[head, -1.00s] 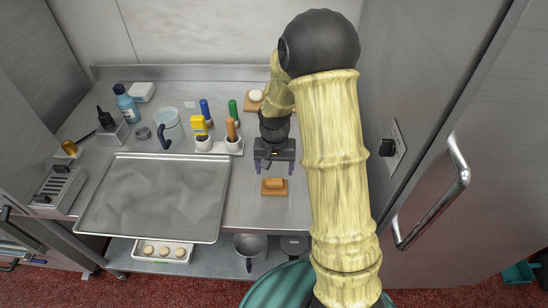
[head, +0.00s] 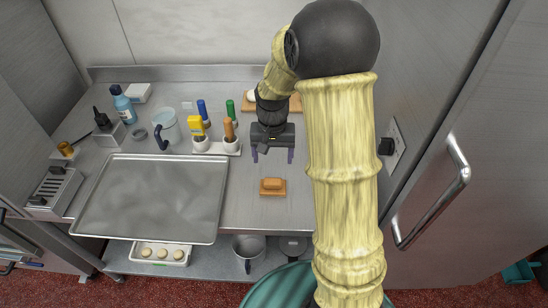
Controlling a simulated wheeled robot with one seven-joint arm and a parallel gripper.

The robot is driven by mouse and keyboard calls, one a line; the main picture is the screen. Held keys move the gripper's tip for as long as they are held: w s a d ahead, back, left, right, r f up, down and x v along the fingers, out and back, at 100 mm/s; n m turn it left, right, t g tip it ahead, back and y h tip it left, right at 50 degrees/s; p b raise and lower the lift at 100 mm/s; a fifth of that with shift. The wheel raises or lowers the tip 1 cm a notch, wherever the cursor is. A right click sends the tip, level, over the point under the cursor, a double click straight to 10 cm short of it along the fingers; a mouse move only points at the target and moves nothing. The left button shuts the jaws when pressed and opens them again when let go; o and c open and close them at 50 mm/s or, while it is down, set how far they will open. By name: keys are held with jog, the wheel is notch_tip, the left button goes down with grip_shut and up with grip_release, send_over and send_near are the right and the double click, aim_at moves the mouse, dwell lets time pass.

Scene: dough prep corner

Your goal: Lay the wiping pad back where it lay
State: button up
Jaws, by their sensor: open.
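The wiping pad, an orange-brown block (head: 272,183), lies flat on a slightly larger orange square base (head: 264,193) on the steel counter, near its front edge. My gripper (head: 272,156) is open and empty, its dark fingers pointing down. It is behind the pad in the picture and apart from it. Nothing hides the pad.
A large steel tray (head: 150,198) covers the counter's left front. A wooden board (head: 251,104) is partly hidden behind my arm. The counter around the pad is clear.

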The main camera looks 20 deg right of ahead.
jog(key=s+r+n+t, duration=0.2)
jog(key=s+r+n, duration=0.1)
jog(key=s, duration=1.1)
jog(key=shift+r+n+t, duration=0.3)
jog(key=shift+r, duration=0.2)
jog(key=shift+s, duration=0.1)
